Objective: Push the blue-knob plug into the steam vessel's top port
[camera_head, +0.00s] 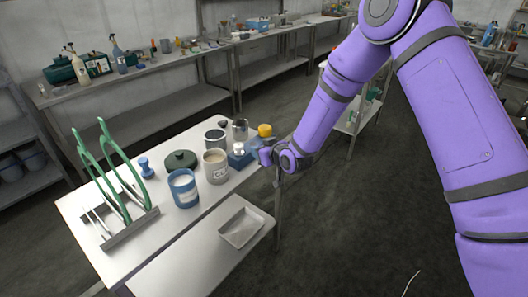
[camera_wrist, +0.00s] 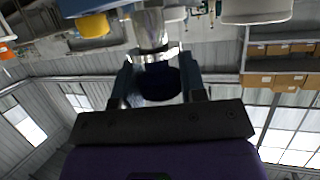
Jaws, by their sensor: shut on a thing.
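My gripper (camera_wrist: 160,85) is shut on a dark blue round knob (camera_wrist: 160,83), which sits between its two fingers. A shiny metal cylinder (camera_wrist: 150,28) lies directly beyond the knob, in line with it. I cannot tell whether the two touch or whether the knob's plug is in a port. In the head view my gripper (camera_head: 265,156) is at the table's right end, close beside a blue block-like body with a silver top (camera_head: 238,152), possibly the steam vessel. The fingertips and held knob are too small to make out there.
A yellow-topped item (camera_head: 264,130) stands just behind my gripper. A cream beaker (camera_head: 215,168), blue jar (camera_head: 184,190), dark green lid (camera_head: 181,160), small blue knobbed piece (camera_head: 146,168) and rack with green handles (camera_head: 130,231) stand leftward. A tray (camera_head: 241,228) lies on the lower shelf.

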